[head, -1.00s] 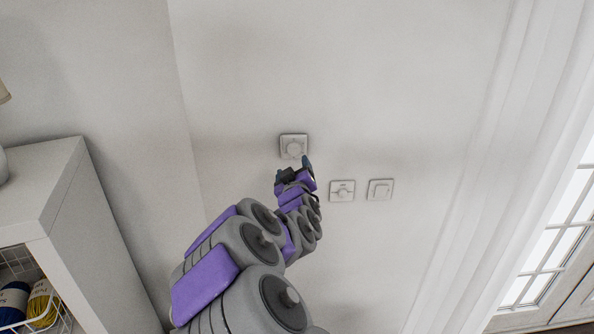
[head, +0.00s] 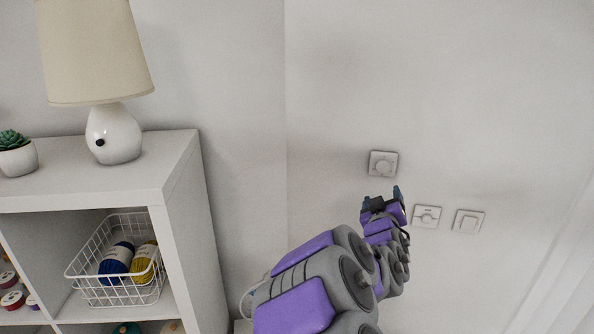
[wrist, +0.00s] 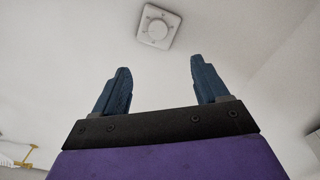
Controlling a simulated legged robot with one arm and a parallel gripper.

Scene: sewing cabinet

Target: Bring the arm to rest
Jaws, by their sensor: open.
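My gripper (head: 381,195) is raised in front of the wall, just below a square dial plate (head: 383,164) in the head view. In the wrist view my gripper (wrist: 158,82) has its two blue fingers wide apart with nothing between them. The dial plate (wrist: 158,27) shows beyond the fingertips there, with a clear gap. My arm reaches up from the bottom of the head view and is bent, not folded.
Two more wall plates, one with a knob (head: 426,216) and a switch (head: 468,221), sit right of my gripper. A white shelf (head: 185,220) at left holds a lamp (head: 113,133), a plant (head: 17,155) and a wire basket (head: 130,290) of yarn.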

